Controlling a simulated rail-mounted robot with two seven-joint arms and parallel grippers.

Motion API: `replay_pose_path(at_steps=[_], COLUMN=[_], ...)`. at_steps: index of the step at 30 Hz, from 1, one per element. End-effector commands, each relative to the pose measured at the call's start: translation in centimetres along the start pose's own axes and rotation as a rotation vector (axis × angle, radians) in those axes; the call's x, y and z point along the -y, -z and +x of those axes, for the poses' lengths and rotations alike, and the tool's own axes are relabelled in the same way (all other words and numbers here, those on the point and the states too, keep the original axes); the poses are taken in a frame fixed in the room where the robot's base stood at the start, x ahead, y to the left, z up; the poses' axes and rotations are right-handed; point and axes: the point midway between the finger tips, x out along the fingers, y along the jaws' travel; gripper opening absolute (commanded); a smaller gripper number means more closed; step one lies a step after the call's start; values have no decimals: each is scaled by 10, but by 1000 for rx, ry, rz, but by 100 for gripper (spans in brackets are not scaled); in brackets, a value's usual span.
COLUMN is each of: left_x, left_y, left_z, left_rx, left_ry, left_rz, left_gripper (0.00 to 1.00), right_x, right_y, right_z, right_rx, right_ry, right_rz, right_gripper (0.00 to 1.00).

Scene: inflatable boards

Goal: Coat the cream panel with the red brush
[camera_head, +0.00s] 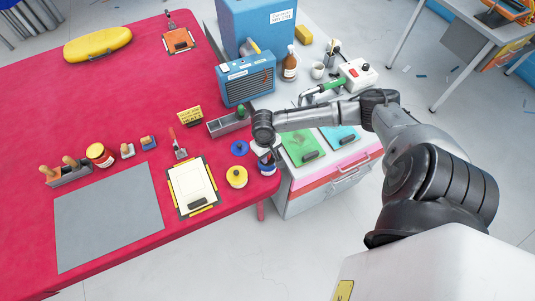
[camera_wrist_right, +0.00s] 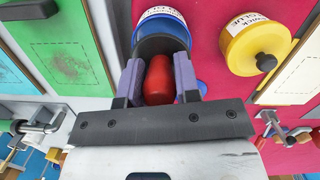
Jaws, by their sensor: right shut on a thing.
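The cream panel (camera_head: 192,187) lies flat on the red table in the head view, with yellow edge pieces around it. Part of it shows at the right of the wrist view (camera_wrist_right: 294,76). My right gripper (camera_wrist_right: 158,82) is shut on a rounded red handle (camera_wrist_right: 160,78), which I take to be the red brush. Its bristles are hidden. Below the handle is the dark mouth of a blue pot (camera_head: 266,169) with a white label; how deep the brush sits cannot be told. My left gripper is not in view.
A yellow glue pot (camera_head: 237,177) and a blue lid (camera_head: 239,148) stand close by. A red-handled tool (camera_head: 178,149) lies behind the panel. A bare grey mat (camera_head: 108,215) is left of it. A cabinet with green (camera_head: 300,147) and cyan boards adjoins on the right.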

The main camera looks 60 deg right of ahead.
Motion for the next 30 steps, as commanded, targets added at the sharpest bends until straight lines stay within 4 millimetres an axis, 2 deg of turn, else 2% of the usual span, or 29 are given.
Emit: replay_pose_path(at_steps=[30], left_x=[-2], left_y=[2], left_z=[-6], left_rx=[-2], left_ry=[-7], left_rz=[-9], left_gripper=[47], right_x=[0], right_y=[0], right_z=[2], right_rx=[0], right_ry=[-1], right_rz=[0], right_gripper=[11])
